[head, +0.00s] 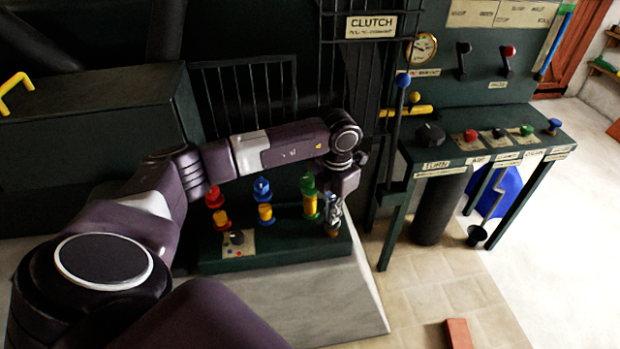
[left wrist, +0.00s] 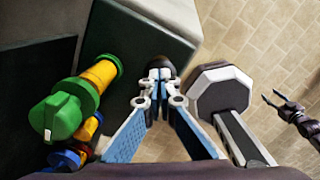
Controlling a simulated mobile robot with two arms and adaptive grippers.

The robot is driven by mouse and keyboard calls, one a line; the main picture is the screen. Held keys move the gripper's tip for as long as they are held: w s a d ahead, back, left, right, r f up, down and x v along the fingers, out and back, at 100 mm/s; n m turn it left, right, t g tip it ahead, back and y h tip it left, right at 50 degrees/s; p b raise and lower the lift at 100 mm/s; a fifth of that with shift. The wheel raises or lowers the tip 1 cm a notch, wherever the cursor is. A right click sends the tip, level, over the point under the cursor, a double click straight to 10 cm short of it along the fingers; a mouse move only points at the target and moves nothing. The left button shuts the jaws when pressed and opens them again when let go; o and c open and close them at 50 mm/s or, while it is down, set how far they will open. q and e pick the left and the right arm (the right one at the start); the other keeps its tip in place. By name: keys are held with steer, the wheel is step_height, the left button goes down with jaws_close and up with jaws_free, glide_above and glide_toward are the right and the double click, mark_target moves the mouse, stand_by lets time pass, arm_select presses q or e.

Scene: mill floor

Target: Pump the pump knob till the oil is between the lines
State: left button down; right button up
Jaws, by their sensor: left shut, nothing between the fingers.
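My left gripper (head: 333,208) is at the right end of a low dark green box, just right of the green-topped yellow fitting (head: 310,203). Its fingers (left wrist: 156,82) are shut with nothing between them. Below the tips is a small brownish knob (head: 332,232), which may be the pump knob; the fingers mostly hide it. In the left wrist view a dark round part (left wrist: 167,71) shows behind the tips; I cannot tell whether they touch it. No oil level with lines can be made out. My right gripper (left wrist: 274,98) shows small in the left wrist view, fingers apart.
Red-topped (head: 217,208) and blue-topped (head: 263,202) fittings stand left of the green one, close under my left arm. A tall blue-balled lever (head: 402,110) and a control bench (head: 470,152) stand to the right.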

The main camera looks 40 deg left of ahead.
arm_select(q)
steer(key=shift+r+p, duration=1.35)
steer(key=shift+r, duration=0.8)
step_height(320, 180, up, 5)
steer(key=p, duration=0.3)
